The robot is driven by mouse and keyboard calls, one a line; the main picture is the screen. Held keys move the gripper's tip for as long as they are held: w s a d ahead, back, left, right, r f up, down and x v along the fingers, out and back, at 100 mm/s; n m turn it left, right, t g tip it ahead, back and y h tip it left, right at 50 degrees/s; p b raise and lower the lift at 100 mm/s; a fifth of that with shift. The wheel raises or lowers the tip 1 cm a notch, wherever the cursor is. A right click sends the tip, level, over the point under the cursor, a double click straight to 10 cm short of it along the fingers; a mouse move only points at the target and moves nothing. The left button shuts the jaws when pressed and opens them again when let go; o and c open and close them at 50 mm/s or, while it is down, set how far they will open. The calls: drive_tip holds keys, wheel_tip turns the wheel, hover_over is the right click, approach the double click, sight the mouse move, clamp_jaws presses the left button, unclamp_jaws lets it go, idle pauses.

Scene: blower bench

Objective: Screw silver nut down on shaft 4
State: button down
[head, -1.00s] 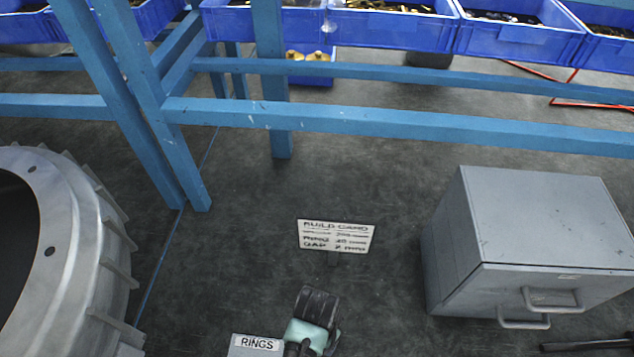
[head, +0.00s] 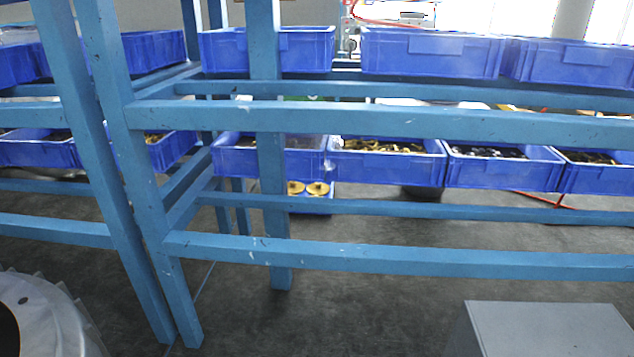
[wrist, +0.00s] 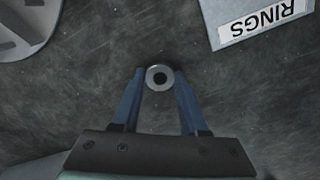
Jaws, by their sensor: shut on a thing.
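In the wrist view, my gripper (wrist: 159,84) points over the dark surface with its two blue fingers closed on a small round silver piece, which looks like the silver nut (wrist: 151,70). The nut has a dark round hole in its middle and sits between the fingertips. I cannot tell whether a shaft is under it or in its hole. No numbered shaft can be made out in either view. My gripper is not in the head view.
A grey box labelled RINGS (wrist: 235,35) lies at the wrist view's top right, and a round grey metal part (wrist: 40,22) at its top left. The head view shows a blue rack (head: 400,255) with blue bins (head: 430,55), a grey cabinet (head: 545,325) and a finned casing (head: 55,315).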

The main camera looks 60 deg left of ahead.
drive_tip(key=shift+r+p, duration=2.3)
drive_tip(key=shift+p, duration=0.1)
drive_tip(key=shift+w, duration=0.1)
